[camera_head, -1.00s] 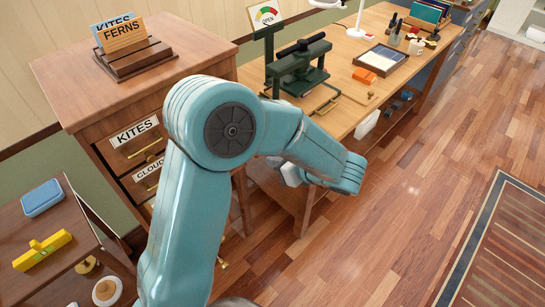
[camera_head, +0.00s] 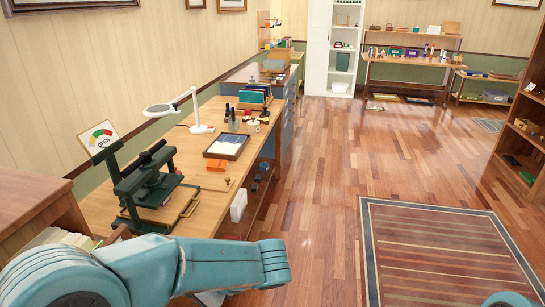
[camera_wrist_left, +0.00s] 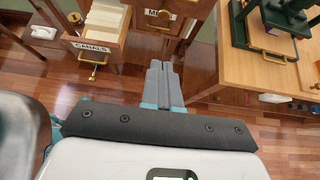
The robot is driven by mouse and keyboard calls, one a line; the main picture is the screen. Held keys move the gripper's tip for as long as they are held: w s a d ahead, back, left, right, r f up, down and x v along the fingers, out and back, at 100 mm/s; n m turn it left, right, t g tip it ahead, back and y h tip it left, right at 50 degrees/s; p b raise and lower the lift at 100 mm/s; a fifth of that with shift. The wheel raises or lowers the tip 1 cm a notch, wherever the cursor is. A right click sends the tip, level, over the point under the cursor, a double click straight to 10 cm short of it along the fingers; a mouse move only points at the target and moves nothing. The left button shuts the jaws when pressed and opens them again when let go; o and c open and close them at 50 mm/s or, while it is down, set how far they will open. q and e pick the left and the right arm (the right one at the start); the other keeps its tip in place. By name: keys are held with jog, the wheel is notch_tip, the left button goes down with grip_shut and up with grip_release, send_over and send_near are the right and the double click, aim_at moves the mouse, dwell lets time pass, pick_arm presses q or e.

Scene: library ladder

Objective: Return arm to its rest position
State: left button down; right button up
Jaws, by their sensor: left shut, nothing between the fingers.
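My left arm, teal, crosses the bottom left of the head view, its elbow pointing toward the right. Its gripper is hidden behind the arm there. In the left wrist view my left gripper (camera_wrist_left: 163,88) has its two grey fingers together with nothing between them. It is in the air over the wooden floor, in front of the card cabinet. A bit of teal at the bottom right edge of the head view looks like my right arm; its gripper is out of view.
An open drawer labelled CANALS (camera_wrist_left: 94,47) holds cards and juts out left of the fingers. The workbench (camera_head: 205,195) carries a green press (camera_head: 150,185), a lamp (camera_head: 190,112) and a tray (camera_head: 226,146). A striped rug (camera_head: 440,245) lies on open floor at right.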

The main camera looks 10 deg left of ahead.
pick_arm(q)
jog(key=s+d+f+n+h, duration=0.3)
jog(key=s+f+n+h, duration=0.2)
jog(key=f, duration=0.6)
jog(key=s+d+f+n+h, duration=0.4)
jog(key=f+n+h, duration=0.1)
jog(key=f+n, duration=0.4)
jog(key=s+d+f+n+h, duration=0.3)
jog(key=s+f+n+h, duration=0.2)
jog(key=f, duration=0.7)
jog(key=shift+s+d+f+n, duration=0.3)
jog(key=shift+s+f+n, duration=0.05)
jog(key=shift+n, duration=0.55)
